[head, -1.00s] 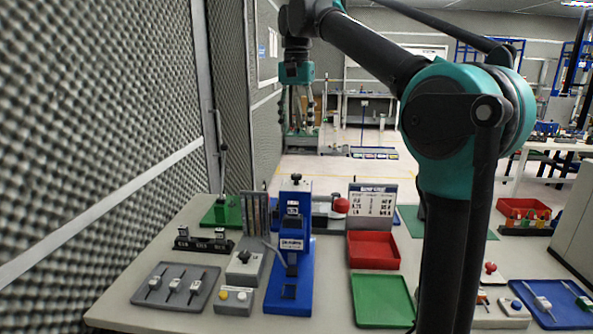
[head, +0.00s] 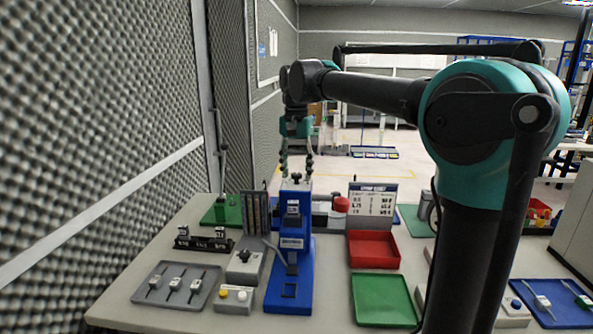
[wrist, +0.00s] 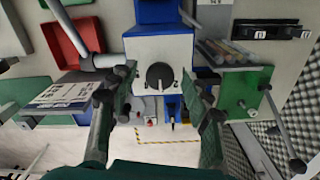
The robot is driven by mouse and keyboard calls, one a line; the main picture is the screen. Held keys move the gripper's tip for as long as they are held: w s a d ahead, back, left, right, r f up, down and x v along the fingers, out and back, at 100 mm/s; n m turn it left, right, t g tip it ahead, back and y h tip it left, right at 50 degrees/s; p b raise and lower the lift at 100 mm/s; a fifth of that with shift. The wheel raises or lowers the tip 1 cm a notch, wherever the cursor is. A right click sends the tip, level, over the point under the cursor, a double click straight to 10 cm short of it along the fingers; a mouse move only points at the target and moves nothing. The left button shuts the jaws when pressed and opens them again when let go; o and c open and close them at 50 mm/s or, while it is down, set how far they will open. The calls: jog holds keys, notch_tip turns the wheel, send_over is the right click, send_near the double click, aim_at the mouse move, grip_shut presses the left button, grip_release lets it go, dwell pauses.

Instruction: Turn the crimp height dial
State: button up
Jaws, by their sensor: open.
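The blue crimp press (head: 292,268) stands on the table. On its pale top block is a black round dial (wrist: 159,76) with a light pointer mark and small markings around it; the knob also shows on top of the press in the head view (head: 296,178). My gripper (head: 297,166) is open and points down just above the press top. In the wrist view its fingers (wrist: 160,103) stand apart on the two sides of the dial. No touch between fingers and dial is visible.
A grey box with another black knob (head: 244,257) stands left of the press. A red tray (head: 374,262), a green tray (head: 383,304) and a sign board (head: 373,199) are to the right. A grey tool tray (head: 176,303) lies front left, and a foam wall (head: 90,130) borders the left side.

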grip_shut()
dwell(0.3)
jog(key=shift+n, duration=0.3)
jog(key=n, duration=0.3)
jog(key=shift+n, duration=0.4)
jog(key=n, duration=0.3)
jog(key=shift+n, duration=0.3)
jog(key=n, duration=0.4)
jog(key=shift+n, duration=2)
